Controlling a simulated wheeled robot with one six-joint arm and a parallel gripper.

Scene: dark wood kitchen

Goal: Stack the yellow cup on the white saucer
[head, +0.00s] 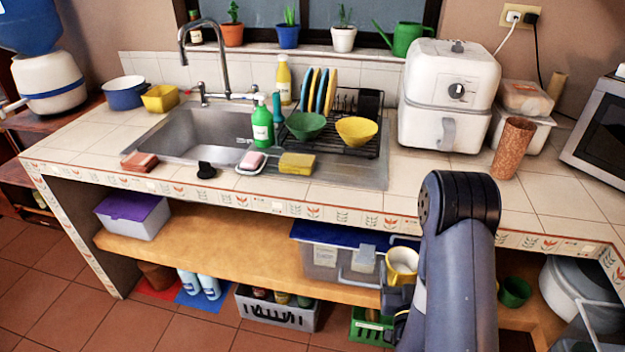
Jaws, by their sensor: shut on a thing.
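A yellow cup (402,262) with a pale inside is in front of the lower shelf, just left of my dark arm. My gripper (384,262) is shut on this cup, with its grey fingers around it. The cup is held in the air, below the level of the countertop, its mouth towards the camera. Part of the gripper and the cup's lower part are hard to make out. I cannot make out a white saucer in this view.
A tiled counter (345,197) runs above the shelf (215,250). A dish rack (358,148) with bowls and plates stands beside the sink (200,135). A white air fryer (447,95) and a brown tumbler (513,148) stand to the right.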

